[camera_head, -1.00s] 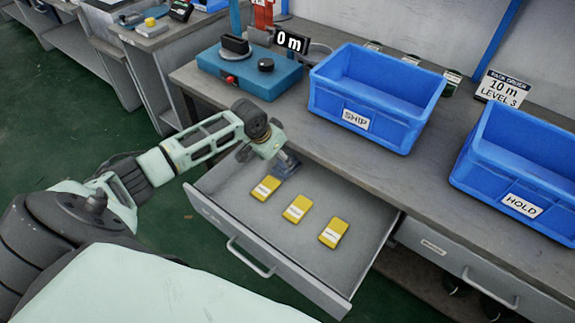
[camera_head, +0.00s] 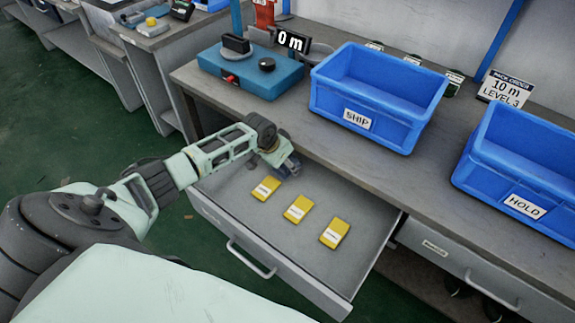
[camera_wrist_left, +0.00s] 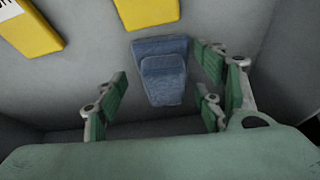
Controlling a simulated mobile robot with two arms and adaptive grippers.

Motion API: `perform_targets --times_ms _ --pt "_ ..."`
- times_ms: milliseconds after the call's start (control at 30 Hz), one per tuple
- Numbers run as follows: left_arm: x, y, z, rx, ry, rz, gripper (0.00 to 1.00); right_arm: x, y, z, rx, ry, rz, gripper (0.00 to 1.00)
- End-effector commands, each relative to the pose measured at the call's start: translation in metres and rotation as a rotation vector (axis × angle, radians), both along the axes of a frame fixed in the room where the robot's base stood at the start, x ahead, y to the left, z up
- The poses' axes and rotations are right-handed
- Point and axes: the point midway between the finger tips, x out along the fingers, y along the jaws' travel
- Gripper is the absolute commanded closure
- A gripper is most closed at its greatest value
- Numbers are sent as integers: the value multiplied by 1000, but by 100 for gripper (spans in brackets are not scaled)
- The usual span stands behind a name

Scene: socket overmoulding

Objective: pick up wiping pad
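The wiping pad is a folded blue-grey cloth (camera_wrist_left: 162,72) in the grey drawer, seen in the left wrist view with a smaller raised fold on its near part. My left gripper (camera_wrist_left: 162,98) is open, with green-padded fingers to the left and right of the pad's near part and gaps on both sides. It holds nothing. In the head view the left gripper (camera_head: 285,163) is over the back left corner of the open drawer (camera_head: 255,222) and largely hides the pad. My right gripper is not in view.
Several yellow packs, one of them in the middle (camera_head: 298,208), lie in the drawer in front of the gripper. The bench edge (camera_head: 330,160) overhangs the drawer's back. Blue SHIP (camera_head: 372,95) and HOLD (camera_head: 520,170) bins and a teal tester (camera_head: 250,75) stand on the bench.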

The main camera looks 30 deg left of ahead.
Motion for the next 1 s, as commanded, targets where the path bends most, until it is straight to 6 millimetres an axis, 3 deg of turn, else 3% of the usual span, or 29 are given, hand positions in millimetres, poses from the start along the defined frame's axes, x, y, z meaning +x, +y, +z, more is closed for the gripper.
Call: perform_targets --times_ms 467,1000 --pt "0 0 0 0 1 0 82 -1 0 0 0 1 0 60" --pt "-11 3 12 1 0 -1 83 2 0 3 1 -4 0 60"
